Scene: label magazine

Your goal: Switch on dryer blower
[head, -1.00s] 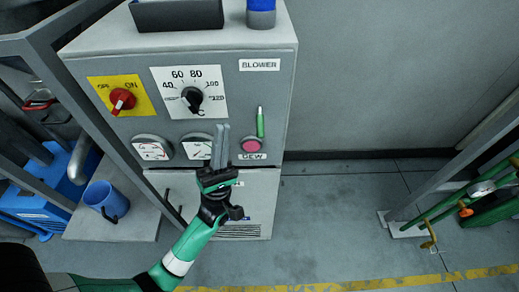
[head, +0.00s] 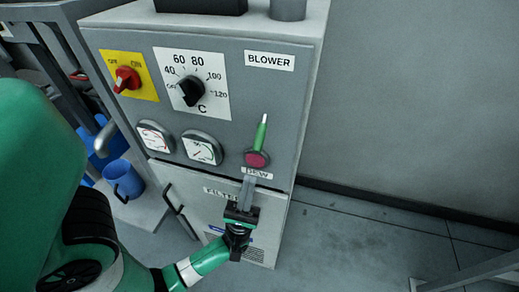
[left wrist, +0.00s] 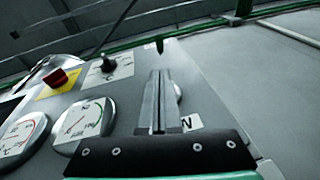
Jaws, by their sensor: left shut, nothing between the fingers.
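The dryer's grey front panel (head: 225,130) fills the middle of the head view. A BLOWER label (head: 269,61) is at its upper right. My right gripper is not in view.
A red switch (head: 126,79) on a yellow plate, a black temperature knob (head: 191,91) and two round gauges (head: 202,148) stick out left of the lever. A blue mug (head: 123,180) stands at lower left.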

